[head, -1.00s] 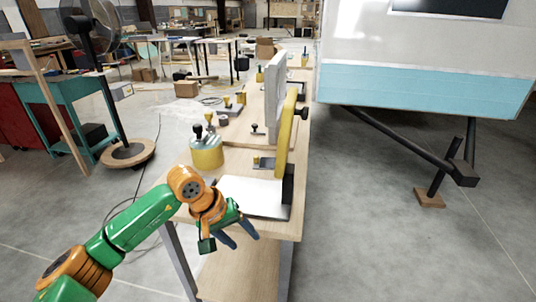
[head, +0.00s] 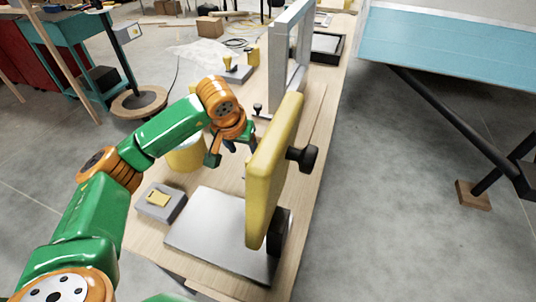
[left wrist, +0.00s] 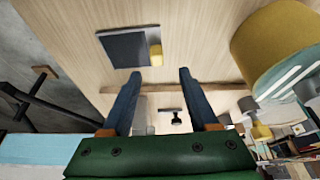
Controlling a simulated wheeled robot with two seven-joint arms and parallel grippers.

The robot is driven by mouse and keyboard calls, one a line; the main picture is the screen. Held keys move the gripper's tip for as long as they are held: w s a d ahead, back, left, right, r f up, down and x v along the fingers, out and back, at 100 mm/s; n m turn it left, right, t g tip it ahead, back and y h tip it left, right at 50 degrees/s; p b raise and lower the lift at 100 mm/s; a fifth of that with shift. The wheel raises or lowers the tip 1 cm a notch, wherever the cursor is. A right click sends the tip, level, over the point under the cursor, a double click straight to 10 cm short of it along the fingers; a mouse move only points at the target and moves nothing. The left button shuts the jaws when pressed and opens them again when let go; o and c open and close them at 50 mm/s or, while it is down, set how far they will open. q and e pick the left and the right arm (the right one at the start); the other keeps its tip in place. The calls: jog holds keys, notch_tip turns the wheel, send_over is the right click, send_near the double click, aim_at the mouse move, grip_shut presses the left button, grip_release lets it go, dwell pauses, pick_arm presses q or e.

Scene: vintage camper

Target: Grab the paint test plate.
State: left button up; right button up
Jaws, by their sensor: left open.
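A flat dark grey plate (left wrist: 124,47) with a yellow piece at one corner lies on the wooden table in the left wrist view, just beyond the fingertips. It looks like the paint test plate, but I cannot be sure. In the head view it is hidden behind the upright yellow panel (head: 271,172). My left gripper (head: 232,150) is open and empty, above the table beside the panel's far edge. Its two blue fingers (left wrist: 156,78) stand apart in the left wrist view, with nothing between them. My right gripper is not in view.
A yellow paint can (head: 187,157) stands left of my gripper; it also shows in the left wrist view (left wrist: 275,45). A pale flat sheet (head: 205,235) lies in front, beside a grey block (head: 160,203) with yellow on top. A grey upright frame (head: 290,50) stands behind.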

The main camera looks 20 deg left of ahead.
aim_at(247, 158)
pick_arm(q)
jog(key=shift+d+f+p, duration=0.15)
jog(key=shift+f+p, duration=0.6)
jog(key=shift+f, duration=0.15)
jog(key=x, duration=0.3)
jog(key=shift+d, duration=0.1)
jog(key=shift+w+f, duration=0.35)
jog(key=shift+f, duration=0.05)
jog(key=shift+s+r, duration=0.15)
jog(key=c, duration=0.8)
grip_shut()
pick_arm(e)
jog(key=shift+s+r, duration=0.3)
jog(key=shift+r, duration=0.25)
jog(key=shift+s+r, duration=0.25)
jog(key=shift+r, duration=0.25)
